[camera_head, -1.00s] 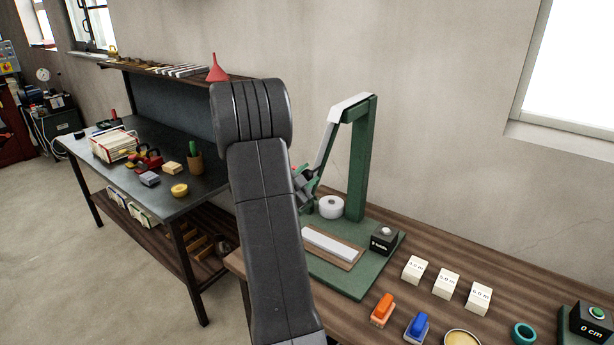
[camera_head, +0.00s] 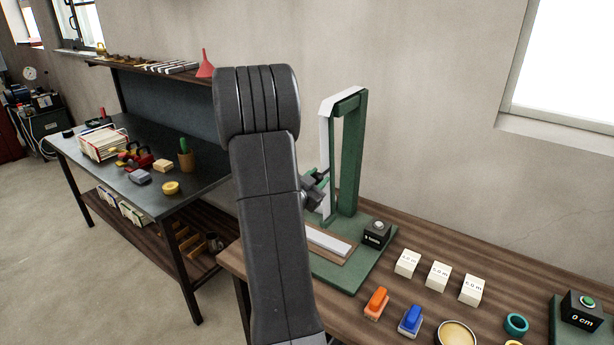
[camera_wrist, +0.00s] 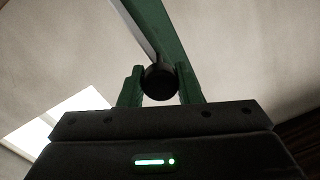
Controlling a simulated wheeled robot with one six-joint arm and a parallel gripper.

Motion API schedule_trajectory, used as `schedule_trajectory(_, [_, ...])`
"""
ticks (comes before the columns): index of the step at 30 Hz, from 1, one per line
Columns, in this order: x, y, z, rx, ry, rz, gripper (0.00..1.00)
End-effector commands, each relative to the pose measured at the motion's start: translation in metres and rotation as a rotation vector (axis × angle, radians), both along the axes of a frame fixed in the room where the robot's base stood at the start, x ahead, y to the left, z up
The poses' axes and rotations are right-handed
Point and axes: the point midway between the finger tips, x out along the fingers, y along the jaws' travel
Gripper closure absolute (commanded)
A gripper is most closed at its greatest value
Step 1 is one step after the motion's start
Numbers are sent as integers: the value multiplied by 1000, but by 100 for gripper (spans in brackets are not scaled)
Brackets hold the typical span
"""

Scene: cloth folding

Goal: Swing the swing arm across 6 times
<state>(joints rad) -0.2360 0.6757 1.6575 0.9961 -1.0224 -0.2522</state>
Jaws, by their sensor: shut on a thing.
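The swing arm (camera_head: 325,142) is a pale bar hanging from the top of a green stand (camera_head: 347,160). It hangs close to upright, just left of the stand's post. My gripper (camera_head: 318,181) is at its lower part, partly hidden behind my dark arm. In the wrist view my gripper (camera_wrist: 160,84) has its green fingers shut on a round black knob (camera_wrist: 158,82) at the bar's end. A black counter box (camera_head: 376,234) sits on the stand's green base; its small label is too small to read surely.
A pale strip on a wooden block (camera_head: 328,243) lies on the base below the arm. White blocks (camera_head: 439,275), an orange stamp-like piece (camera_head: 376,303) and a blue one (camera_head: 410,319) stand right on the wooden bench. A black "0 cm" box (camera_head: 582,311) is at far right.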

Motion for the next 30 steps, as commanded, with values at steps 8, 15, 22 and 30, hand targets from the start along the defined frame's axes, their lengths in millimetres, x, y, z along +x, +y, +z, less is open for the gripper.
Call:
schedule_trajectory(8, [-17,-23,5,-128,95,-2,100])
schedule_trajectory(15, [-23,-32,8,-184,136,0,100])
schedule_trajectory(22, [-25,-33,8,-196,144,-1,100])
schedule_trajectory(30, [-25,-34,8,-196,143,-2,64])
